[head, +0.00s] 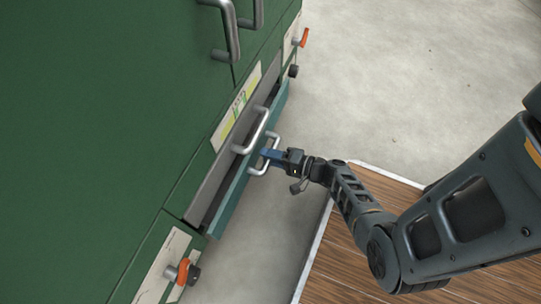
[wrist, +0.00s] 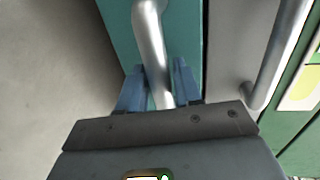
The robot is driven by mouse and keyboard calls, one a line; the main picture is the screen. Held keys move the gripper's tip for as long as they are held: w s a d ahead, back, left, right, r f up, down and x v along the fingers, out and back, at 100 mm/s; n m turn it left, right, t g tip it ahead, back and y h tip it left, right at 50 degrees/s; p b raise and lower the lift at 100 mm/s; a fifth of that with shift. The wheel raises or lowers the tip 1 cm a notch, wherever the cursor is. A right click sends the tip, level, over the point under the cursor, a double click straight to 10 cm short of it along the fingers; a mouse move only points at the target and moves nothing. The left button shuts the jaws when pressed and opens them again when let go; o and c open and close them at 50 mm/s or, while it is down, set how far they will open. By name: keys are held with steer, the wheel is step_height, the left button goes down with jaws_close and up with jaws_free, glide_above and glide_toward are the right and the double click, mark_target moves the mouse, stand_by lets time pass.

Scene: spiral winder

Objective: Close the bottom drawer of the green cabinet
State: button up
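The green cabinet (head: 90,110) fills the left of the head view. Its bottom drawer (head: 237,194), with a teal front, stands out a little from the cabinet, with a dark gap behind its top edge. The drawer's silver handle (head: 259,170) also shows in the wrist view (wrist: 150,40). My gripper (head: 266,155) is at this handle. In the wrist view its two blue fingers (wrist: 155,85) are apart, one on each side of the handle bar. A gap shows between the bar and the right finger; contact on the left side is unclear.
A grey drawer front with its own silver handle (head: 252,130) sits just above the bottom drawer. Orange knobs (head: 184,271) are at the cabinet's lower corners. Bare concrete floor (head: 400,70) lies right of the cabinet. A wooden platform (head: 350,255) is under my arm.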

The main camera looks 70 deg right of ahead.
mark_target(257, 152)
jaws_close()
steer(key=shift+w, duration=2)
steer(key=shift+o, duration=1.3)
jaws_free()
